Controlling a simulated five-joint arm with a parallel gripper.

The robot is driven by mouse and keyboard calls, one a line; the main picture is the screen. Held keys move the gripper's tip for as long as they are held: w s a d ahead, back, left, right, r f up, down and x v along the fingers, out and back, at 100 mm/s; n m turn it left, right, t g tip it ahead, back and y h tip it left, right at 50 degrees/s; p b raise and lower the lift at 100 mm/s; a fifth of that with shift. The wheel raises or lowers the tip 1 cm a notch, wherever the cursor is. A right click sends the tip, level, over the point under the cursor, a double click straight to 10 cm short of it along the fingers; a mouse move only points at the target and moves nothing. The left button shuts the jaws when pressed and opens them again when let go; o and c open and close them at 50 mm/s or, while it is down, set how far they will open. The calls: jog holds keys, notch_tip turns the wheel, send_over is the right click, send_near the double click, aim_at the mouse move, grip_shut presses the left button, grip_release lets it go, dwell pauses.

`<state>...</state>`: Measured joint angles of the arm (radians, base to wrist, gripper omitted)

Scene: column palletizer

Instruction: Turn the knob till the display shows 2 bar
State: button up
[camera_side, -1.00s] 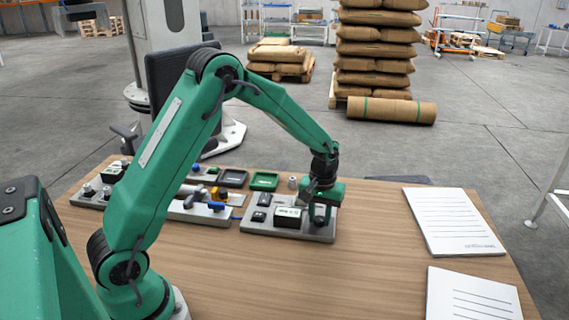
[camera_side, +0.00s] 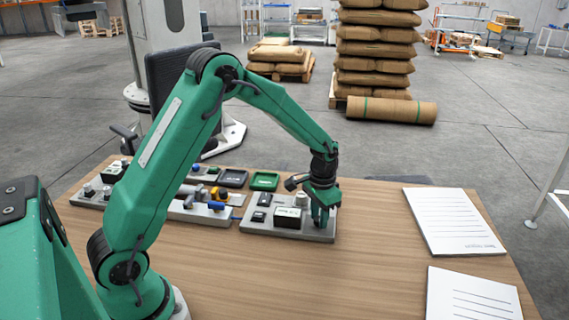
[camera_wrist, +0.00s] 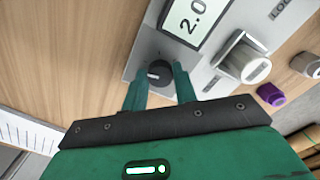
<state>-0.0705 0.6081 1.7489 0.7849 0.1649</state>
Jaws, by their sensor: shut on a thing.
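The dark knob (camera_wrist: 158,73) sits on a light grey panel (camera_wrist: 145,50), between the two green fingers of my gripper (camera_wrist: 159,79) in the wrist view. My gripper is shut on the knob. The display (camera_wrist: 197,15) beside the knob reads "2.0" in the part that shows; its far end is cut off by the frame. In the side view my gripper (camera_side: 321,219) points down at the right end of the panel (camera_side: 263,231) and hides the knob. The display box (camera_side: 288,216) stands just left of it; its digits are too small to read there.
A larger light knob (camera_wrist: 243,60) and a purple part (camera_wrist: 270,94) lie to the right in the wrist view. In the side view, papers (camera_side: 452,222) lie at right, and green (camera_side: 264,181) and dark (camera_side: 233,178) trays stand behind. The table front is clear.

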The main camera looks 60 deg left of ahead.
dwell(0.4)
jog(key=o, duration=1)
jog(key=shift+r, duration=0.1)
notch_tip(320, 180, up, 7)
jog(key=shift+f, duration=0.1)
jog(key=shift+r, duration=0.45)
jog(key=shift+r, duration=0.1)
